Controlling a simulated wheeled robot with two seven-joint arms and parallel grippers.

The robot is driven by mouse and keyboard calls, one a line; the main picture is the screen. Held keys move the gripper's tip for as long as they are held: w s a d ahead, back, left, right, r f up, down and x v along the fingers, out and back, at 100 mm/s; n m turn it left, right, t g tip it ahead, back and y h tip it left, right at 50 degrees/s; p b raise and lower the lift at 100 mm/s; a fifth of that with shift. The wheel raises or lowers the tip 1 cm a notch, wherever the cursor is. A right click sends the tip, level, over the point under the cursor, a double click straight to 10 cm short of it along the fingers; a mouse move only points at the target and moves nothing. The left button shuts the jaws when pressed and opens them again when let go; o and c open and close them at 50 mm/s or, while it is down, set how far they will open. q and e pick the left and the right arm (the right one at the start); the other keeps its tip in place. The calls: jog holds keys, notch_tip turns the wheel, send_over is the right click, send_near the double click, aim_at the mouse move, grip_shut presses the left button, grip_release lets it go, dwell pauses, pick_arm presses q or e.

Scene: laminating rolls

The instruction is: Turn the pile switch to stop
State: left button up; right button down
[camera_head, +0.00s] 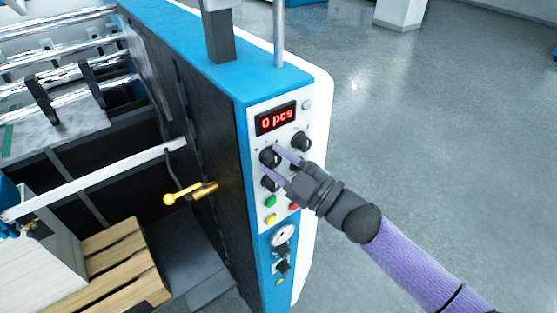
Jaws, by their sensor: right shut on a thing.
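The white control panel (258,137) on the front of the blue machine carries several black rotary knobs. My right gripper (272,160) reaches in from the lower right. Its two purple fingers are shut on the upper-left black knob (268,156), one above it and one below. Another knob (301,142) stands to the upper right, and one (269,183) sits just below the fingers. The gripper hides part of the panel. The labels are too small to read, so I cannot tell which knob is the pile switch or its setting. My left gripper is not in view.
Green (270,201), yellow (271,218) and red (294,207) buttons, a gauge (283,236) and a lower knob (283,267) sit below. A yellow handle (190,193) juts out at left. The floor at right is clear.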

dwell(0.4)
jog(key=shift+c, duration=1.4)
grip_release()
jog(key=b+v, duration=0.3)
jog(key=v, duration=0.7)
